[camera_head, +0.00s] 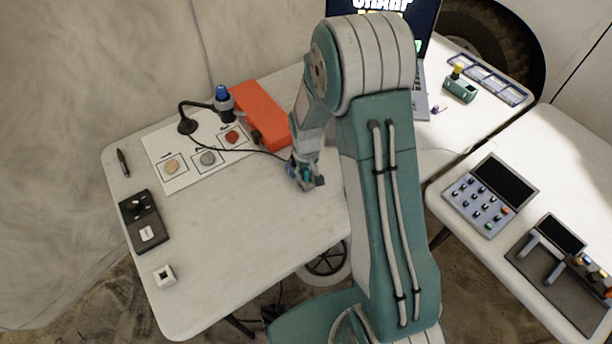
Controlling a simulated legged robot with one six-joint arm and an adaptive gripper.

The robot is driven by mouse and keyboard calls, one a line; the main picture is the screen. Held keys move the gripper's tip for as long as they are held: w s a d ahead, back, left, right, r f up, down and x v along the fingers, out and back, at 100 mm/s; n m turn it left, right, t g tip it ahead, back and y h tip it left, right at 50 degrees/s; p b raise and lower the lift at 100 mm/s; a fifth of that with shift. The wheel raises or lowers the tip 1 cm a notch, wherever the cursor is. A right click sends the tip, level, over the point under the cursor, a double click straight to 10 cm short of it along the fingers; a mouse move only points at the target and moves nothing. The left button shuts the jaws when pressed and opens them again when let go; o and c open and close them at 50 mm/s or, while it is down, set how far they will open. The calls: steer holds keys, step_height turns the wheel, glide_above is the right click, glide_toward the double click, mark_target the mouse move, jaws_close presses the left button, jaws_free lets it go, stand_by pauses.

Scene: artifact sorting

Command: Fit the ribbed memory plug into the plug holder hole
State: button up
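A small white block with a dark square hole (165,275), which looks like the plug holder, sits near the front left corner of the table. A black tray (154,247) behind it bears a dark piece (137,208) and a white piece (147,234). The pieces are too small to tell whether either is the ribbed memory plug. My gripper (308,184) points down over the right part of the same table, well to the right of the tray and block. Its fingers are small and partly hidden, so I cannot tell whether they are open or hold anything.
A white sheet (182,184) with several stones lies behind the tray. A lamp-like device (222,98) with a cable and an orange case (262,112) stand at the back. A laptop is partly behind my arm. Control panels (480,208) occupy the right table. The table's middle is clear.

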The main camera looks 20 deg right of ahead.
jaws_close()
steer(key=shift+r, duration=0.1)
